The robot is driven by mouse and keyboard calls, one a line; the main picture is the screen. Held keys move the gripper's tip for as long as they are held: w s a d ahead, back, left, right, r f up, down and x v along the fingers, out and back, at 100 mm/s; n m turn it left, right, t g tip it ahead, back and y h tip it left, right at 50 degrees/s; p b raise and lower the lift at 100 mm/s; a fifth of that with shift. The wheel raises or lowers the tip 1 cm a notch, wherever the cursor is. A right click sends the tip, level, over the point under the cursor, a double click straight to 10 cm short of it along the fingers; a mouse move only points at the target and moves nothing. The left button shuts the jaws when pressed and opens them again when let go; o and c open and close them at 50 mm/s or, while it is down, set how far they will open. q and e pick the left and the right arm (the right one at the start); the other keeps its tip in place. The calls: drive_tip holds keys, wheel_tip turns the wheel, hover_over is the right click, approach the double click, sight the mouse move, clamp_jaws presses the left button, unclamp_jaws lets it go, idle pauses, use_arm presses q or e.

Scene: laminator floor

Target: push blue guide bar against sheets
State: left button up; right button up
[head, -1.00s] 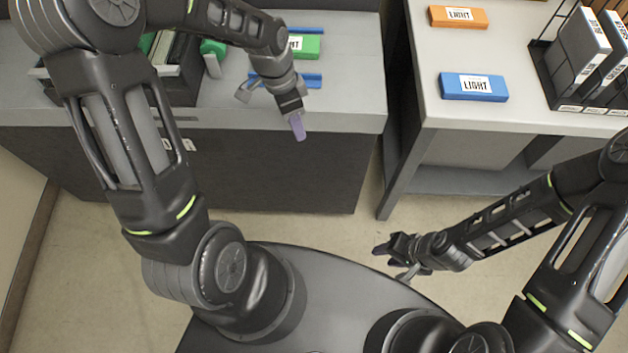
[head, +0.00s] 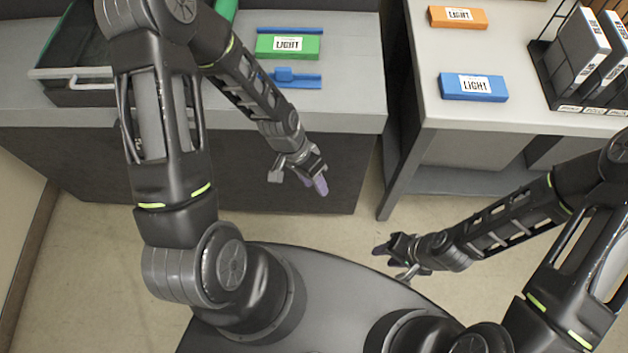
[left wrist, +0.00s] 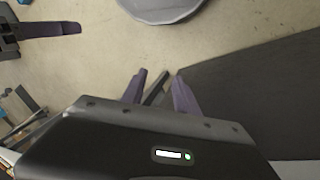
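Two blue bars lie on the grey counter, on either side of a green pack labelled LIGHT (head: 288,47). The far blue bar (head: 290,30) is behind the pack. The near blue bar (head: 303,83) carries a small raised block and lies in front of the pack, with a strip of counter showing between them. My left gripper (head: 316,187) is empty, in front of the counter and off the bar, pointing down. Its purple fingers stand apart in the left wrist view (left wrist: 160,88). My right gripper (head: 384,249) hangs low over the floor; its finger spacing is unclear.
A dark tray with green edges (head: 72,73) stands on the counter at left, partly behind my left arm. A second table (head: 540,118) at right holds an orange pack (head: 458,17), a blue pack (head: 473,87) and a rack of binders (head: 590,60). A floor gap separates the tables.

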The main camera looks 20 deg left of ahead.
idle(0.6)
use_arm(q)
drive_tip(key=s+d+f+n+b, duration=0.3)
drive_tip(key=s+d+f+n, duration=0.2)
drive_tip(key=s+d+f, duration=0.3)
drive_tip(key=shift+s+f, duration=0.9)
drive_tip(key=shift+s, duration=0.1)
drive_tip(key=shift+d, duration=0.1)
drive_tip(key=shift+c, duration=0.6)
